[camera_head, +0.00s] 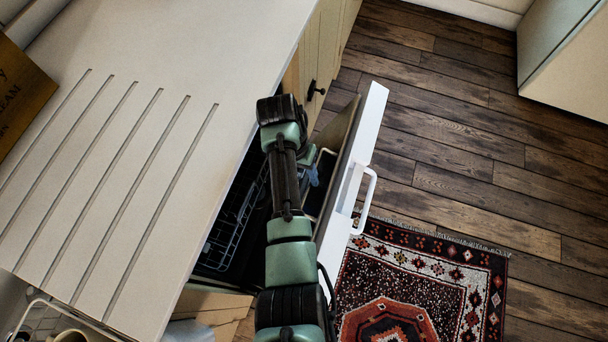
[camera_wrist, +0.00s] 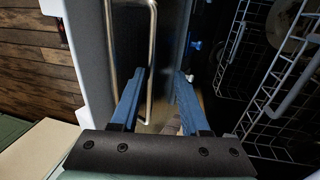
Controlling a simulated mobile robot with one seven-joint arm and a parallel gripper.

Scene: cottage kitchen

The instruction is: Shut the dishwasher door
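The dishwasher door (camera_head: 371,122) is white and stands partly open, tilted out from the counter front. Its white handle (camera_head: 369,200) is on the outer face. In the wrist view the door's edge (camera_wrist: 91,60) is at left, with a metal wire loop (camera_wrist: 152,45) along its dark inner side. My gripper (camera_wrist: 162,75) is open, with two blue fingers apart and nothing clearly held between them. It is on the inner side of the door, between door and rack. The left finger overlaps the loop; I cannot tell whether they touch. In the head view my arm hides part of the opening.
The dishwasher rack (camera_head: 238,225) is inside the opening and also shows in the wrist view (camera_wrist: 262,85), with dishes. A pale counter (camera_head: 190,60) with grooves borders the left. A patterned rug (camera_head: 420,285) lies beside the door. The wooden floor (camera_head: 450,130) to the right is clear.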

